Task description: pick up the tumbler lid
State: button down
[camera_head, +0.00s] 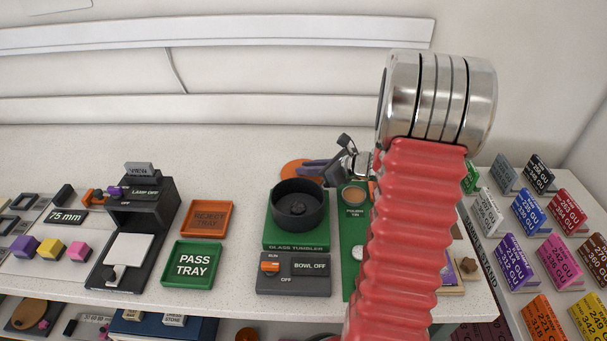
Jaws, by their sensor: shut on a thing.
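The glass tumbler is a black round bowl (299,207) on a green base, open at the top with a dark hub inside. An orange disc, which looks like the tumbler lid (291,171), shows just behind the bowl, partly hidden by its rim. My gripper (319,167) reaches in from the right, with bluish fingers over the disc. It is shut and appears to hold the lid. The exact grip is small and hard to see. I cannot tell whether the lid is lifted or touches the bench.
A grey switch box (294,274) stands in front of the tumbler. The green pass tray (192,264) and orange reject tray (207,219) lie left, beside a dark lamp stand (146,215). Colored label blocks (530,212) stand right. My red arm hides part of the bench.

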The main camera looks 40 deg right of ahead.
notch_tip(320, 180, up, 10)
dwell(0.7)
jog(key=shift+r, duration=0.1)
dwell(0.7)
